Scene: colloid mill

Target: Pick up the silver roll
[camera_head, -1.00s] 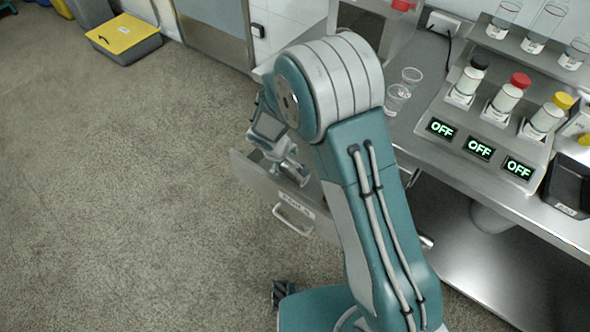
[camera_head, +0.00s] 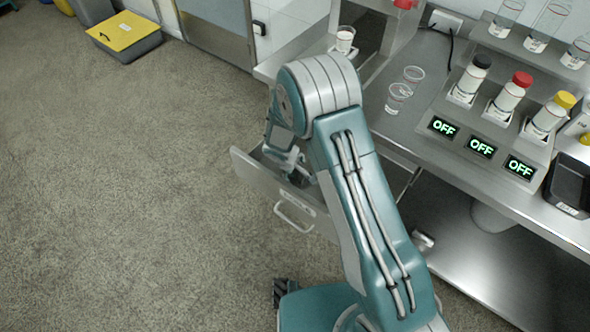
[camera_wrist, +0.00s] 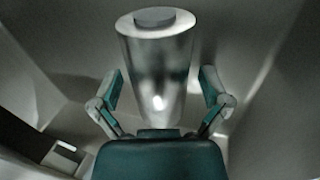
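The silver roll (camera_wrist: 157,65) shows in the wrist view as a shiny metal cylinder with a darker round end at the top. It is inside a grey drawer, between the two fingers of my gripper (camera_wrist: 159,90). The fingers are spread on either side of it, and a gap shows on each side. In the head view my arm reaches down into the open drawer (camera_head: 322,224). The roll is hidden there, and my fingertips are mostly hidden by the drawer front and my arm.
Drawer walls surround my gripper closely. The steel counter (camera_head: 405,125) above holds clear cups (camera_head: 398,97), capped bottles (camera_head: 508,97) and OFF displays (camera_head: 481,148). A yellow-lidded bin (camera_head: 124,34) stands far left. The floor left of the drawer is clear.

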